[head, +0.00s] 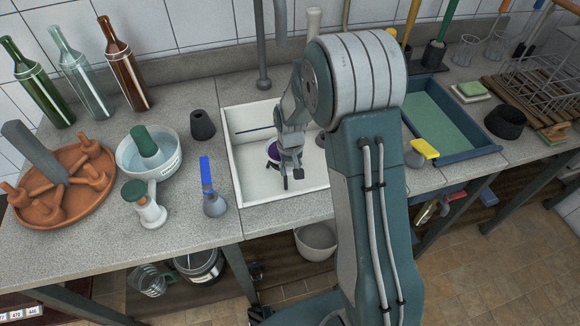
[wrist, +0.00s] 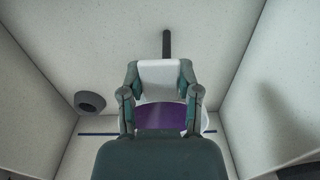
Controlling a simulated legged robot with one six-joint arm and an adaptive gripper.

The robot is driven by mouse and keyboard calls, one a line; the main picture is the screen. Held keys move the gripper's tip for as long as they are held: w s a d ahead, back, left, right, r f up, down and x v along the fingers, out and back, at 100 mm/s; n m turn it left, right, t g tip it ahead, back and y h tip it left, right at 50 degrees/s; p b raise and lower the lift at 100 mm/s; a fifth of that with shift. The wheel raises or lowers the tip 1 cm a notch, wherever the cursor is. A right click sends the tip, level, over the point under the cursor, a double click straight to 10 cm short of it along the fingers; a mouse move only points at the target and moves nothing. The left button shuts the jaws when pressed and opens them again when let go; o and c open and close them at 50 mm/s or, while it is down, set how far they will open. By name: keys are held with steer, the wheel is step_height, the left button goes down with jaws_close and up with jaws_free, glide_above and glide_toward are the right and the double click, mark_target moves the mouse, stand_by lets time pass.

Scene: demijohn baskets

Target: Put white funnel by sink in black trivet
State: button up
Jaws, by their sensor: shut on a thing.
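My gripper (head: 291,174) is down inside the white sink (head: 240,180). In the wrist view my gripper (wrist: 160,88) has its fingers closed on the two sides of a white block-like piece (wrist: 160,75). A dark bar (wrist: 166,43) runs out beyond it; I cannot tell if they are one thing. A purple round thing with a white rim (wrist: 165,115) shows behind the fingers, partly hidden. The funnel's shape cannot be made out for certain. A black, round, hollow thing (head: 505,120), possibly the trivet, stands on the right counter.
A dark round piece (wrist: 90,102) is also in the sink. Left of the sink are a dark cone (head: 202,126), a blue-handled tool (head: 207,177), a white bowl (head: 128,160) and a brown tray (head: 75,205). A yellow-handled tool (head: 425,147), teal tray (head: 450,120) and dish rack (head: 545,75) are right.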

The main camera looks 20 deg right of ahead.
steer(key=shift+f, duration=0.45)
stand_by(0.4)
steer(key=o, duration=1.1)
steer(key=shift+c, duration=0.2)
step_height(320, 180, up, 11)
steer(key=shift+w+f, duration=0.1)
steer(key=shift+r, duration=0.55)
